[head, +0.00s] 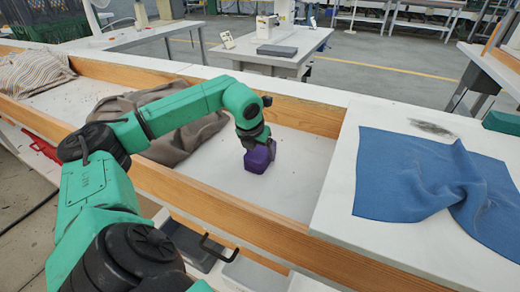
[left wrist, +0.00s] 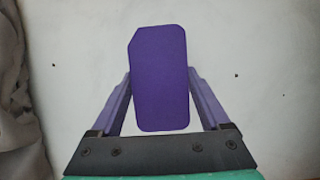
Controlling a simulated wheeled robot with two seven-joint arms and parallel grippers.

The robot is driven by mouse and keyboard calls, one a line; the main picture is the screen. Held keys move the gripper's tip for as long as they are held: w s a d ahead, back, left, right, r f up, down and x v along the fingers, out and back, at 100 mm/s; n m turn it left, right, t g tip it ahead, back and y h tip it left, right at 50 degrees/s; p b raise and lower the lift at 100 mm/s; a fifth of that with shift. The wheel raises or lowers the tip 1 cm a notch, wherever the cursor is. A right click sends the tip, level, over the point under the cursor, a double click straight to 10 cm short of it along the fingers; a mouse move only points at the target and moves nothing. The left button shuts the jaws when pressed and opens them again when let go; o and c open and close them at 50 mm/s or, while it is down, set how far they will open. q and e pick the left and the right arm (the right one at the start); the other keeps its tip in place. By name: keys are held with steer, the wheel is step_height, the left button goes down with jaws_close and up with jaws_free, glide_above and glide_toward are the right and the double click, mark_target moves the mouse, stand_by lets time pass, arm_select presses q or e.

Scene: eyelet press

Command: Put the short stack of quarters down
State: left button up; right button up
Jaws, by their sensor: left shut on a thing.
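The short stack of quarters (head: 258,159) shows as a purple block with one cut corner. In the left wrist view, the stack (left wrist: 160,78) is upright in the picture between the two fingers, its flat top face toward the camera. My left gripper (head: 257,143) points down and is shut on the stack, over the white floor of the wood-edged bench trough. I cannot tell whether the stack touches that floor. The separate layers cannot be made out. My right gripper is not in view.
A grey-brown cloth (head: 180,122) lies left of the gripper, and a striped cloth (head: 35,72) farther left. Wooden rails (head: 235,208) edge the trough. A blue cloth (head: 420,175) lies on a white board at right. White floor around the stack is clear.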

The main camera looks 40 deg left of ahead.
arm_select(q)
steer(key=shift+f, duration=0.15)
steer(key=o, duration=1.4)
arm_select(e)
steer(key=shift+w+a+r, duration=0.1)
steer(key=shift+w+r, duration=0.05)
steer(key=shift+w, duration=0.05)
arm_select(q)
steer(key=shift+r, duration=0.35)
steer(key=p+v, duration=0.1)
steer(key=v, duration=1)
steer(key=shift+r, duration=0.35)
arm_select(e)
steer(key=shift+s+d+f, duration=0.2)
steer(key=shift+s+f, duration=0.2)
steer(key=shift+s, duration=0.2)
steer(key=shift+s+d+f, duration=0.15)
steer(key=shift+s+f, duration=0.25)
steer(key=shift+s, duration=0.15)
arm_select(q)
steer(key=shift+s, duration=0.15)
